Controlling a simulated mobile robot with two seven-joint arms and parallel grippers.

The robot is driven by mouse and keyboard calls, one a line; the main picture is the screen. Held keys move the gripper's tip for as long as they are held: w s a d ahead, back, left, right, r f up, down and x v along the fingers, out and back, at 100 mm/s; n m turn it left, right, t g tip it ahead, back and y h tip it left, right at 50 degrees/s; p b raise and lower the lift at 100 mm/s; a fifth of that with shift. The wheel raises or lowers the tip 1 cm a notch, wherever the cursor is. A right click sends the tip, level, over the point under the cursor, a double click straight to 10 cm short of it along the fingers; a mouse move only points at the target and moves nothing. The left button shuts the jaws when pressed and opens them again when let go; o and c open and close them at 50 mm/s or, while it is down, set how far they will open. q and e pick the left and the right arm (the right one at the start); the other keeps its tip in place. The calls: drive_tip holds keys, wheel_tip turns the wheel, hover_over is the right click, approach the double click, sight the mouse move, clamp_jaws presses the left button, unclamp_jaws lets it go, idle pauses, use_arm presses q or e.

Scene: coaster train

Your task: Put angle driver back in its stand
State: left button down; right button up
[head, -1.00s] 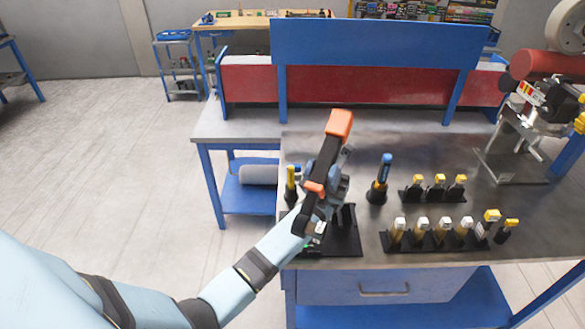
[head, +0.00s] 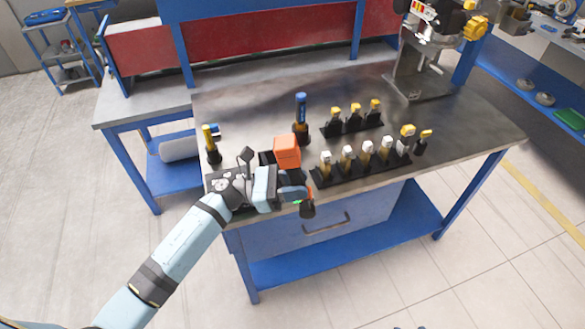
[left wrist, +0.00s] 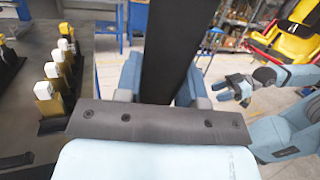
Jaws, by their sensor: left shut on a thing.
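The angle driver, a black tool with an orange block (head: 287,152) at one end, is in my left gripper (head: 291,192). It is over the front edge of the steel bench, its dark other end pointing down toward the viewer. In the left wrist view its black body (left wrist: 172,45) stands upright between the two blue fingers. The stand is mostly hidden behind my left wrist; a small black piece (head: 247,155) beside the wrist may be part of it. My right gripper (left wrist: 233,92) shows empty with fingers apart in the left wrist view.
On the bench (head: 245,105) stand a yellow-handled driver (head: 209,143), a blue-topped driver (head: 302,115) and two black racks of white- and yellow-topped tools (head: 347,157). A machine (head: 428,50) stands at the back right. The bench's back middle is clear.

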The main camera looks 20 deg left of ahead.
use_arm(q)
drive_tip(key=f+n+t+y, duration=0.1)
drive_tip(key=f+t, duration=0.1)
drive_tip(key=a+f+n+t+y, duration=0.1)
drive_tip(key=t+y, duration=0.1)
drive_tip(key=shift+w+f+n+y+b, duration=0.1)
drive_tip(key=shift+f+n+y+b, duration=0.2)
drive_tip(key=shift+f+n+b, duration=0.1)
drive_tip(key=w+a+f+n+y+b, duration=0.1)
drive_tip(key=w+a, duration=0.2)
drive_tip(key=w, duration=0.2)
drive_tip(key=shift+a+t, duration=0.35)
drive_tip(key=shift+t, duration=0.05)
drive_tip(key=shift+r+b, duration=0.1)
drive_tip(key=shift+b, duration=0.2)
